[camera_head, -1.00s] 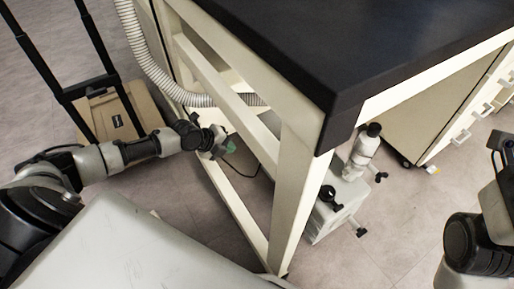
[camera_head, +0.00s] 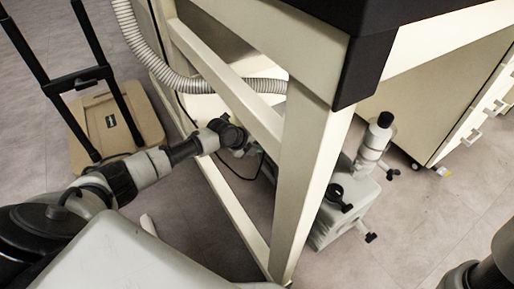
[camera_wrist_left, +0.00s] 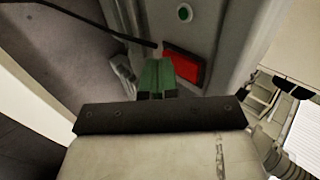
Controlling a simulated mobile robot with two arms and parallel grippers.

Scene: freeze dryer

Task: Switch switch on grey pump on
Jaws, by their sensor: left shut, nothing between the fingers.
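The grey pump (camera_head: 345,215) stands on the floor under the bench, partly hidden by the bench leg. In the left wrist view its grey side (camera_wrist_left: 215,28) fills the top, with a red rectangular switch (camera_wrist_left: 186,68) on it. My left gripper (camera_wrist_left: 157,68) is shut and empty. Its green fingertips are at the left edge of the red switch in that view; whether they touch it I cannot tell. In the head view my left gripper (camera_head: 252,151) reaches between the bench bars, its tips mostly hidden. My right gripper is out of view.
The bench leg (camera_head: 302,180) and lower bars (camera_head: 222,182) stand close to my left arm. A ribbed hose (camera_head: 145,58) hangs behind. A black cable (camera_wrist_left: 85,22) runs to the pump near the switch. A trolley (camera_head: 130,123) stands at left.

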